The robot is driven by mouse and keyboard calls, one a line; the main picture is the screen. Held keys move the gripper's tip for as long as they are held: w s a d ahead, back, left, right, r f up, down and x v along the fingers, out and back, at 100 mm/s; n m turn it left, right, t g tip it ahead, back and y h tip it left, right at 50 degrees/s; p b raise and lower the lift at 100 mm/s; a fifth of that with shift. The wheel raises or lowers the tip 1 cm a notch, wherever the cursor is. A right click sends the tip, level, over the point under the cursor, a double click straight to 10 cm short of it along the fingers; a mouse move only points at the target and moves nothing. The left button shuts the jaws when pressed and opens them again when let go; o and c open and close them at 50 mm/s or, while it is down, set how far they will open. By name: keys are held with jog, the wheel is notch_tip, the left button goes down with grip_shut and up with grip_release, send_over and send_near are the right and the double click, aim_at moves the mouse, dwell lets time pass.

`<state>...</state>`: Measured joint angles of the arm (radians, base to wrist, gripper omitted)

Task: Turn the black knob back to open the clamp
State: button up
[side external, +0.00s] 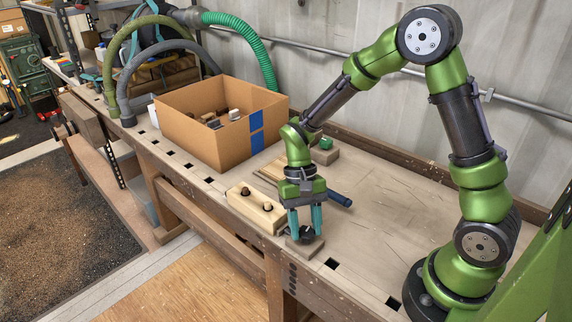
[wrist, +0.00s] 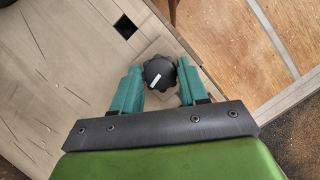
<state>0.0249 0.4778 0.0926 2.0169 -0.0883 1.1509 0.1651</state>
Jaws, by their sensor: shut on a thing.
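A black scalloped knob (side external: 306,234) sits on a low, flat wooden block (side external: 309,248) at the bench's front edge. In the wrist view the knob (wrist: 160,72) shows a white pointer line aimed toward the lower left. My gripper (side external: 304,228) points down over it with its teal fingers on either side. In the wrist view my gripper (wrist: 159,70) has the knob between its fingertips and is shut on it. The clamp's jaws cannot be made out.
A pale wooden block with dark round parts (side external: 256,207) lies just left of my gripper. A blue-handled tool (side external: 339,198) lies behind it. An open cardboard box (side external: 190,145) with small pieces stands at the back left. The bench (side external: 400,215) is mostly clear to the right.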

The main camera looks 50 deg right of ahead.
jog(key=n+h, duration=0.1)
jog(key=n, duration=0.2)
jog(key=n+h, duration=0.2)
jog(key=n, duration=0.2)
jog(key=shift+a+g, duration=0.2)
jog(key=shift+g, duration=0.2)
jog(key=n+h, duration=0.1)
jog(key=n, duration=0.3)
jog(key=shift+a, duration=0.1)
jog(key=shift+n+t+h, duration=0.6)
jog(key=shift+n+h, duration=0.2)
jog(key=shift+n, duration=1.1)
jog(key=o, duration=1.1)
jog(key=shift+c, duration=0.2)
jog(key=v, duration=1.7)
